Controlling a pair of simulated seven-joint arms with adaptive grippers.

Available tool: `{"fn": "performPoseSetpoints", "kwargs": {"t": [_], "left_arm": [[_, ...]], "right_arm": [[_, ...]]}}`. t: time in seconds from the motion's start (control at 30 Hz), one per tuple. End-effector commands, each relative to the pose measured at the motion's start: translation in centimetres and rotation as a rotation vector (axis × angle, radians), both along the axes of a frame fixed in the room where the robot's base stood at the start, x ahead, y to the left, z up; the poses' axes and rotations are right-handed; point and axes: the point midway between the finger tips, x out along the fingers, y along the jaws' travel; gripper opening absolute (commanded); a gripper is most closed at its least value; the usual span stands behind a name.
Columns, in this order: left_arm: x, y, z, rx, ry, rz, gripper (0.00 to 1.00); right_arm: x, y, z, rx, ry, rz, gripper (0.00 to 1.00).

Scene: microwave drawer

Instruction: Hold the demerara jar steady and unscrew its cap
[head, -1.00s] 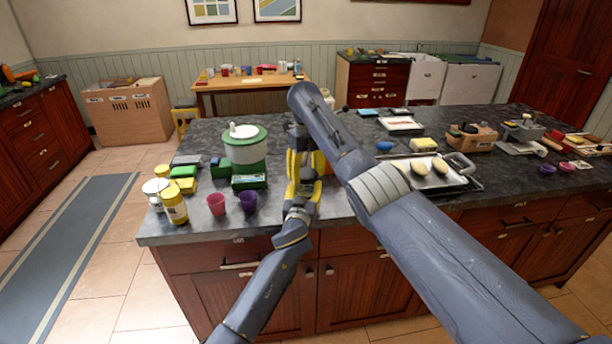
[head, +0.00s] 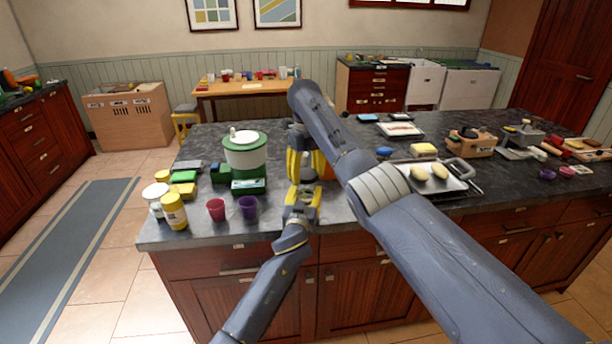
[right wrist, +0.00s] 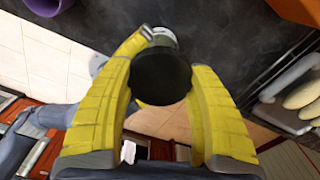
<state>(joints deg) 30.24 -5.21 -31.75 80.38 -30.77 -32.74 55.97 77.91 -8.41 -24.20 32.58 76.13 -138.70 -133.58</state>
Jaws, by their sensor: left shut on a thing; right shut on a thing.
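The demerara jar (right wrist: 162,36) shows only as a pale sliver beyond its round black cap (right wrist: 160,76) in the right wrist view; most of it is hidden. My right gripper (right wrist: 161,74) is shut on the cap, one yellow finger on each side. A yellow finger of my left gripper (head: 303,196) also reaches the jar beneath the cap in the right wrist view, and that gripper is shut on the jar. In the head view the grippers meet at the counter's front, where my right arm hides much of the jar. I cannot tell whether the cap has turned.
A purple cup (head: 248,207) and a red cup (head: 216,210) stand left of my grippers, with a green-and-white canister (head: 245,155) behind. An orange object (head: 326,170) stands close behind the grippers. A tray (head: 448,184) with bread-like pieces lies to the right.

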Motion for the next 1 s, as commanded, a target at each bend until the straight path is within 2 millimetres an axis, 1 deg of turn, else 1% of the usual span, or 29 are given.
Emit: {"fn": "performPoseSetpoints", "kwargs": {"t": [0.3,0.4,0.57,0.6,0.77,0.8,1.0], "left_arm": [[0.0,0.0,0.0,0.000,0.000,0.000,0.00],[0.0,0.0,0.0,0.000,0.000,0.000,0.00],[0.0,0.0,0.0,0.000,0.000,0.000,0.00],[0.0,0.0,0.0,0.000,0.000,0.000,0.53],[0.0,0.0,0.0,0.000,0.000,0.000,0.72],[0.0,0.0,0.0,0.000,0.000,0.000,0.74],[0.0,0.0,0.0,0.000,0.000,0.000,0.74]], "right_arm": [[0.0,0.0,3.1,0.000,-0.001,0.000,0.22],[0.0,0.0,3.5,0.000,0.000,-0.001,0.22],[0.0,0.0,3.5,0.000,0.000,-0.001,0.22],[0.0,0.0,3.5,0.000,0.000,-0.001,0.22],[0.0,0.0,3.5,0.000,0.000,0.000,0.22],[0.0,0.0,3.4,0.000,0.000,0.000,0.22],[0.0,0.0,3.4,0.000,0.000,0.000,0.22]]}}
